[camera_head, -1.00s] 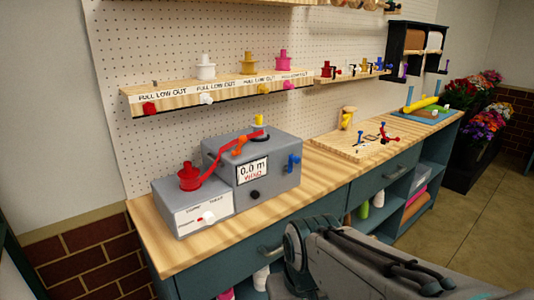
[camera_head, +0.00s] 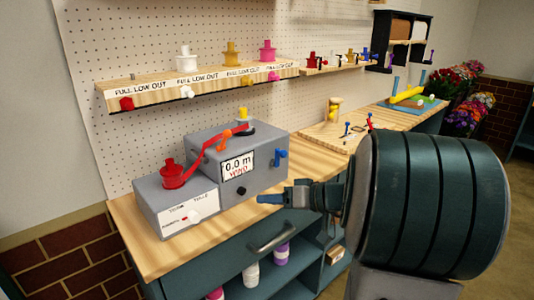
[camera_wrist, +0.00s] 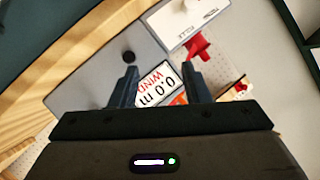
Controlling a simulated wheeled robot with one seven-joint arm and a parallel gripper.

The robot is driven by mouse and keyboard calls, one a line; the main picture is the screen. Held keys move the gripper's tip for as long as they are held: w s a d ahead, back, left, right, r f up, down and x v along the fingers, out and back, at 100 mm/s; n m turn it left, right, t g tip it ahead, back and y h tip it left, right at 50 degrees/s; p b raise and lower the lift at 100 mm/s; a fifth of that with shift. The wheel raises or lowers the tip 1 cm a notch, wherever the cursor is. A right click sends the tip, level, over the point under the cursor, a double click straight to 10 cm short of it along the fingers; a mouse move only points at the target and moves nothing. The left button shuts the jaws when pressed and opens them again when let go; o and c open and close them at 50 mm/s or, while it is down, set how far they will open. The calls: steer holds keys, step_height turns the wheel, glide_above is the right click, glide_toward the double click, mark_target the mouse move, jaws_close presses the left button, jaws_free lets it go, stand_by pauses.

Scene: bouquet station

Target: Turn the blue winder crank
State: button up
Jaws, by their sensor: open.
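The blue winder crank (camera_head: 281,157) sticks out of the right part of the front face of the grey winder box (camera_head: 210,180). The box's display (camera_head: 239,164) reads 0.0 m, with red letters under it. My gripper (camera_head: 268,195) is open and empty, in front of the box, below the crank and apart from it. In the wrist view my gripper (camera_wrist: 161,72) has its fingers spread, with the display (camera_wrist: 160,85) and a black knob (camera_wrist: 128,57) beyond them. I cannot make out the crank in the wrist view.
A red spool (camera_head: 173,174) stands on the lower grey box at the left, with red ribbon running to the winder. A shelf (camera_head: 205,85) with several spools hangs above. A wooden board (camera_head: 325,130) lies on the bench to the right. A drawer handle (camera_head: 272,236) juts out below.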

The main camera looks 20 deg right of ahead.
mark_target(286, 154)
steer(key=w+d+r+t+h, duration=0.1)
steer(key=d+r+t+h, duration=0.15)
steer(key=d, duration=0.45)
steer(key=w+d+r+t+h, duration=0.1)
steer(key=w+d+t, duration=0.1)
steer(key=d+t, duration=0.35)
steer(key=shift+m+g, duration=0.4)
steer(key=shift+g, duration=0.2)
steer(key=p+x, duration=0.1)
steer(key=x, duration=0.3)
steer(key=d+p+x, duration=0.1)
steer(key=x, duration=0.3)
steer(key=p+x, duration=0.1)
steer(key=x, duration=0.4)
steer(key=shift+w+d+f, duration=0.15)
steer(key=shift+w+d, duration=0.1)
steer(key=shift+w, duration=0.05)
jaws_close()
